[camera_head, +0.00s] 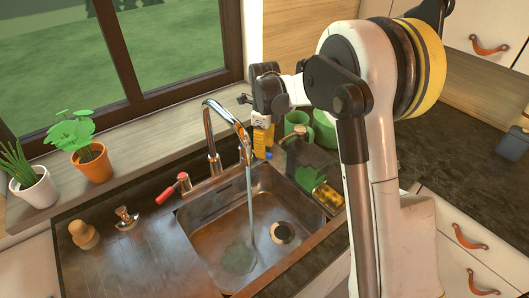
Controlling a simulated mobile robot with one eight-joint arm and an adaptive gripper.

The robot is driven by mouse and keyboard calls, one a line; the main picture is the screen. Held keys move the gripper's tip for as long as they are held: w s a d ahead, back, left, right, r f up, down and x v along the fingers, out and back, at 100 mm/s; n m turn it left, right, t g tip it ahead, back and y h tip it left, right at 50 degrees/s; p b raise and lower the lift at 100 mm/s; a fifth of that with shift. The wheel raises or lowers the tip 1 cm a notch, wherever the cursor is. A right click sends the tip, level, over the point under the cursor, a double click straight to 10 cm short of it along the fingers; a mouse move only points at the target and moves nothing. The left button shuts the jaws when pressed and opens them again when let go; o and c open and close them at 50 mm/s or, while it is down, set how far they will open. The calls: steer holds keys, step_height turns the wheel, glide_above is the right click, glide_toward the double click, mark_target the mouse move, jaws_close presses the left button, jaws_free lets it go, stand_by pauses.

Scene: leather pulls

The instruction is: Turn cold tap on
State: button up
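The chrome faucet (211,140) stands behind the sink (215,209), and a stream of water (250,205) falls from its spout into the basin. A red-handled tap lever (167,193) sits left of the faucet base. A small blue part (268,155) shows right of the spout, below a yellow item; I cannot tell whether it is the cold tap's handle. My gripper (262,112) is above the right rear of the sink, close to the yellow item. My arm and gripper hide part of this area. Its fingers are too small and covered to tell open from shut.
A green mug (297,122) and a yellow sponge (327,196) are at the sink's right side. Potted plants (92,162) stand on the left sill. A wooden knob-like item (83,234) and a metal fitting (126,217) are on the left counter. The dark right counter (450,140) has free room.

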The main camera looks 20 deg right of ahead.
step_height(320, 180, up, 10)
stand_by(0.3)
steer(key=shift+s, duration=0.1)
steer(key=s+r+n+t+b, duration=0.1)
steer(key=s+r+n+t, duration=0.4)
steer(key=s+n, duration=0.85)
steer(key=s+f+n+t, duration=0.1)
steer(key=s+f+n, duration=0.1)
steer(key=s+n, duration=0.4)
steer(key=s+d+f+n+t+b, duration=0.1)
steer(key=s+f+n, duration=0.2)
steer(key=s+n, duration=0.2)
steer(key=s, duration=0.3)
steer(key=shift+s+d+n, duration=0.25)
steer(key=shift+s+n, duration=0.1)
steer(key=shift+s, duration=0.05)
